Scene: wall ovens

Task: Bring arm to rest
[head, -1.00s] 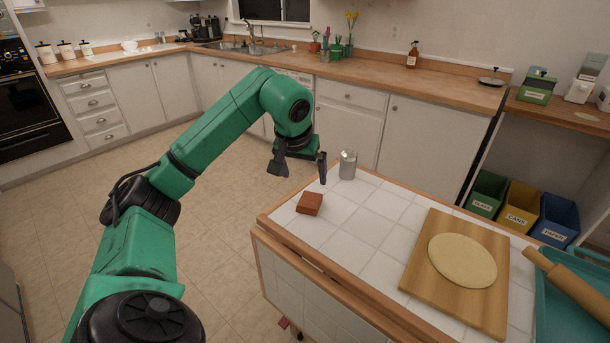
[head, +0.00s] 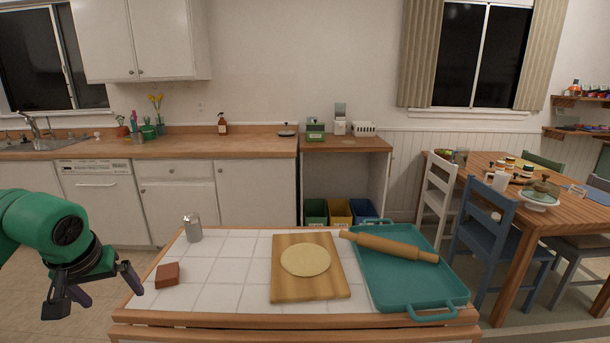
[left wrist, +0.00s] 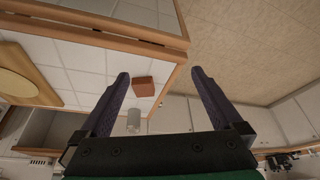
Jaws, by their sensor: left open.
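My left arm comes in from the left in the head view. Its gripper (head: 98,294) is open and empty, left of the tiled island (head: 215,292) and its reddish-brown block (head: 167,275). In the left wrist view the two dark fingers (left wrist: 162,84) stand wide apart with nothing held. The block (left wrist: 143,86) shows there beyond the left finger, on the white tiles. A metal shaker (head: 193,228) stands upright behind the block in the head view. My right gripper is not in either view.
The island also holds a cutting board (head: 337,288) with flat dough (head: 305,260) and a teal tray (head: 395,290) with a rolling pin (head: 390,246). A dining table (head: 550,216) with chairs stands at right. Open floor (left wrist: 245,45) lies beside the island.

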